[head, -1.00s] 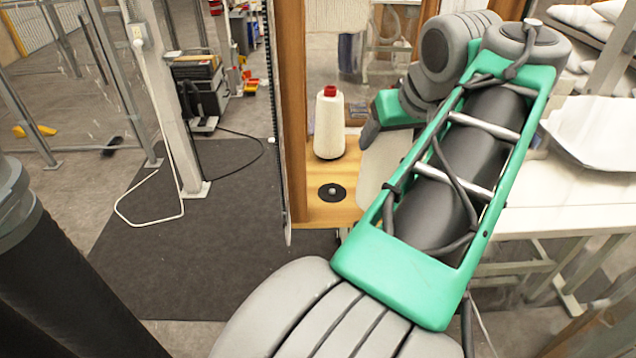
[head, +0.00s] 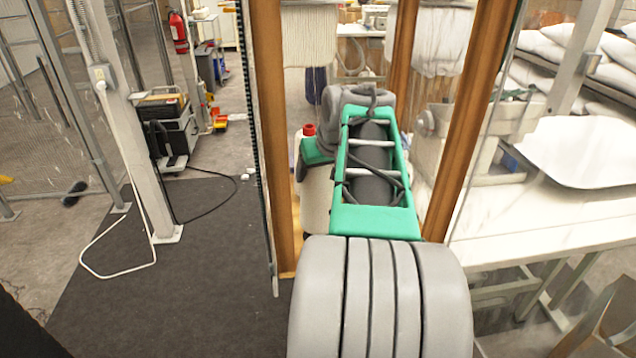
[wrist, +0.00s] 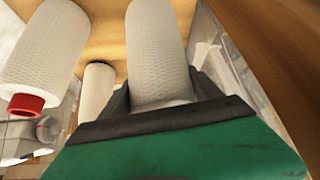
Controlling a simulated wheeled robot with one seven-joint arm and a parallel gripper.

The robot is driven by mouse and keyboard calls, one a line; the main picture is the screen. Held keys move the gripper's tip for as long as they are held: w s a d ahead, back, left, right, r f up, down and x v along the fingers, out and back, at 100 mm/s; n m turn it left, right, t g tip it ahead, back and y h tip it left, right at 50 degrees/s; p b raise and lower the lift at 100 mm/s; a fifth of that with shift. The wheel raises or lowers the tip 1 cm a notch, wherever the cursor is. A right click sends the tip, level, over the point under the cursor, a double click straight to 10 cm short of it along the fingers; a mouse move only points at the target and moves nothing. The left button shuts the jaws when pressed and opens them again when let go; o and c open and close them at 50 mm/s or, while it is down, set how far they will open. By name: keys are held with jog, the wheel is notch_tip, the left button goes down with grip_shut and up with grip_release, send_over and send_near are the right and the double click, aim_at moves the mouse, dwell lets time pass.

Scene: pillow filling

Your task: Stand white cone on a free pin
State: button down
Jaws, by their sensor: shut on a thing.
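My gripper (wrist: 162,97) is shut on a white cone (wrist: 157,45), which fills the space between its two dark fingers in the wrist view. In the head view the held cone (head: 316,200) hangs below the green part of my arm, partly hidden by it. A second white cone with a red top (wrist: 42,55) is to the left in the wrist view. Its red top (head: 309,130) shows just left of my arm in the head view. No free pin can be made out now; my arm and the cones cover much of the board.
A wooden board (wrist: 110,38) lies under the cones. Wooden posts (head: 267,130) and (head: 462,130) stand on either side of my arm. A smaller white cylinder (wrist: 97,92) is between the two cones. A white table (head: 550,220) is at the right.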

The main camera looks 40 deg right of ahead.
jog(key=f, duration=0.1)
jog(key=w+f, duration=0.1)
jog(key=f, duration=0.1)
jog(key=shift+d+f, duration=0.15)
jog(key=shift+f, duration=0.35)
jog(key=shift+f, duration=0.15)
jog(key=shift+c, duration=0.6)
grip_release()
jog(key=shift+s, duration=0.1)
